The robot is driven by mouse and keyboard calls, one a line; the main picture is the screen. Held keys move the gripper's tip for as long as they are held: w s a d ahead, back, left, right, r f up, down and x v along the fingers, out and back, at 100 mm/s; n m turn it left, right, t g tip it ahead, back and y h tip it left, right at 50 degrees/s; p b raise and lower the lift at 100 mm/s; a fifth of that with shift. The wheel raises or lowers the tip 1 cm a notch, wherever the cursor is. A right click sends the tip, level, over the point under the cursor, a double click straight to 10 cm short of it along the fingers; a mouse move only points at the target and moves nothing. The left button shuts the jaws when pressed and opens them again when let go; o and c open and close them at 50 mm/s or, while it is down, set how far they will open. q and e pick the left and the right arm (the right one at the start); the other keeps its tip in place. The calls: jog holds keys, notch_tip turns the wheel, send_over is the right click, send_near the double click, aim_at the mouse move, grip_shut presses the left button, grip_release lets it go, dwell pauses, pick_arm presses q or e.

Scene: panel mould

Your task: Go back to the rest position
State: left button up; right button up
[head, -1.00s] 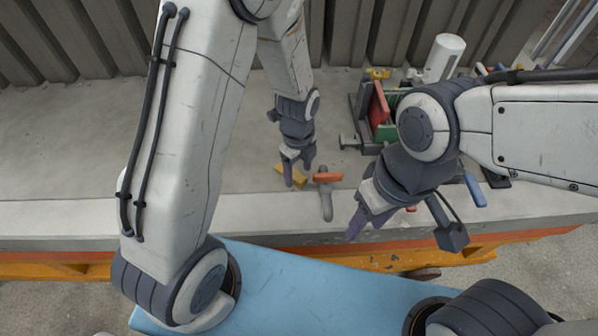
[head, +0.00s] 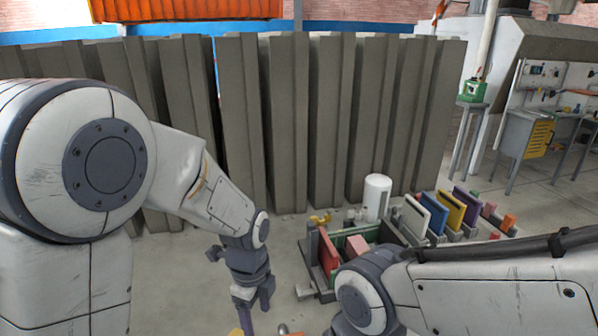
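My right gripper is below the picture's lower edge.
A rack at the right holds upright white (head: 416,215), blue (head: 433,213) and yellow (head: 449,209) panels. A white cylinder (head: 377,197) stands behind the mould. Tall grey ribbed slabs (head: 291,120) close off the back. A workbench (head: 530,115) is far right.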

pick_arm(q)
jog(key=s+d+r+n, duration=0.2)
jog(key=s+r+n, duration=0.1)
jog(key=s+n, duration=0.4)
jog(key=s+d+r+n+h, duration=0.1)
jog(key=s+d+r+n, duration=0.1)
jog(key=s+r+n, duration=0.2)
jog(key=s+n, duration=0.3)
jog(key=s, duration=0.3)
jog(key=shift+s+d+n, duration=0.15)
jog(key=shift+d+n, duration=0.1)
jog(key=shift+n, duration=0.15)
